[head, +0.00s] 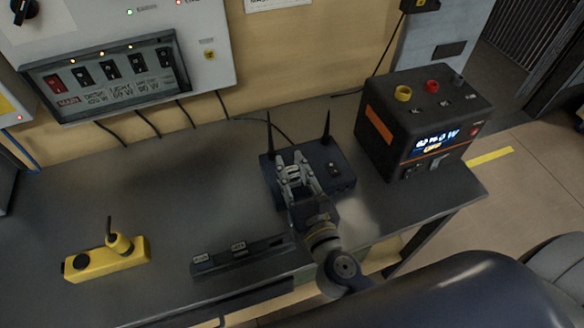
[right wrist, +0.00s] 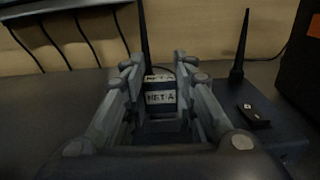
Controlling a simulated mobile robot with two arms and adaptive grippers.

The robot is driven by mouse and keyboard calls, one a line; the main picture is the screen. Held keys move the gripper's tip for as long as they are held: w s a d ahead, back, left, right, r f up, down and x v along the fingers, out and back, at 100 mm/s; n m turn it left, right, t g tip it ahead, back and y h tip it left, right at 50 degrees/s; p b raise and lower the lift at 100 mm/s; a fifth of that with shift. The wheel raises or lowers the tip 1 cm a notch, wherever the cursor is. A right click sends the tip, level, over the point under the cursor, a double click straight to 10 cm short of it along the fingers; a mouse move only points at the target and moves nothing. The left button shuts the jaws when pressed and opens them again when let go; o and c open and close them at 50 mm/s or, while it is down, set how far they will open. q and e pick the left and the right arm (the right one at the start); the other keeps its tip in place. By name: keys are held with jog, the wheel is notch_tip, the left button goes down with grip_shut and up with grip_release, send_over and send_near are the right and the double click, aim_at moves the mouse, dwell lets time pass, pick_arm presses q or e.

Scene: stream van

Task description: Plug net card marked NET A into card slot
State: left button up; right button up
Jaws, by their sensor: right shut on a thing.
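My right gripper (head: 291,168) is over the dark router box (head: 344,183), which has two upright antennas. In the right wrist view its fingers (right wrist: 158,72) are shut on the NET A card (right wrist: 161,97), a dark block with a white label reading NET A. The card is upright between the fingers, over or at the router. Its lower end and the card slot are hidden, so I cannot tell whether the card is in the slot. The router also shows at the right of the wrist view (right wrist: 285,132). My left gripper is not in view.
A long dark holder (head: 265,258) with small labelled pieces lies at the front edge. A yellow device (head: 105,263) stands at left and a black power box (head: 425,120) at right. A switch panel (head: 110,75) is on the wall. The desk between is clear.

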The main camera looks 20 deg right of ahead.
jog(key=shift+f, duration=0.25)
jog(key=o, duration=0.9)
jog(key=shift+s, duration=0.1)
jog(key=s, duration=1.2)
jog(key=shift+d, duration=0.15)
